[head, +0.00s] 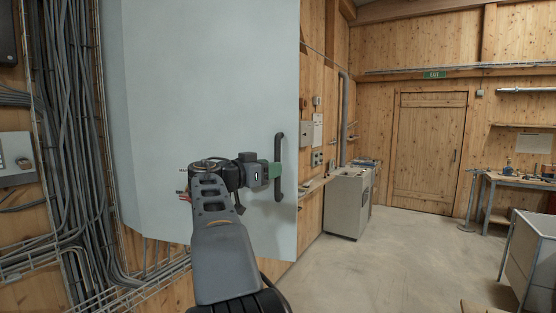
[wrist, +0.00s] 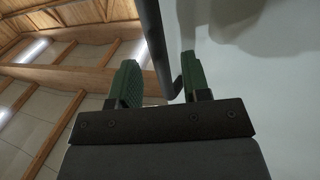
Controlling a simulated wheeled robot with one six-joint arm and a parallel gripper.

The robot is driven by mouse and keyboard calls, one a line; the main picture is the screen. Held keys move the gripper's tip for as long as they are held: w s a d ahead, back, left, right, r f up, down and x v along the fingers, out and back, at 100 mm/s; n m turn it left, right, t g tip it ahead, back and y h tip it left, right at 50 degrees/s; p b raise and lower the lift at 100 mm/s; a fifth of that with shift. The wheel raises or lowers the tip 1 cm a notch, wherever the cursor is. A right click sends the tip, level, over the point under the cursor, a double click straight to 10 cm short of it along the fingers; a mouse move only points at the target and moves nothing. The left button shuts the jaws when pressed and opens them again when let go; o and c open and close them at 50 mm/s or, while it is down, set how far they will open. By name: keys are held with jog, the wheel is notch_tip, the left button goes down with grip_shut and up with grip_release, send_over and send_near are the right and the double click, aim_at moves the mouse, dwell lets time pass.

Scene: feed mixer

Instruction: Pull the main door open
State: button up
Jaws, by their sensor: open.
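The main door appears as a large pale grey panel (head: 205,90) in the head view, with a dark vertical bar handle (head: 280,148) near its right edge. I cannot tell whether it stands ajar. My gripper (head: 272,173), with green finger pads, is at the handle's middle, from the left. In the wrist view the handle (wrist: 154,40) runs between the two fingers of my open gripper (wrist: 160,82), nearer the right finger. Its bent end meets the pale door surface (wrist: 280,110) by the right finger. Whether a pad touches the bar is unclear.
Bundled grey cables (head: 70,120) and trays line the wall at left. A grey cabinet (head: 347,203) stands right of the panel. A closed wooden door (head: 428,150) is in the back wall. A workbench (head: 510,183) stands at right. The floor between is clear.

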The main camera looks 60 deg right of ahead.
jog(key=shift+p+x, duration=0.55)
jog(key=shift+x, duration=1.15)
grip_shut()
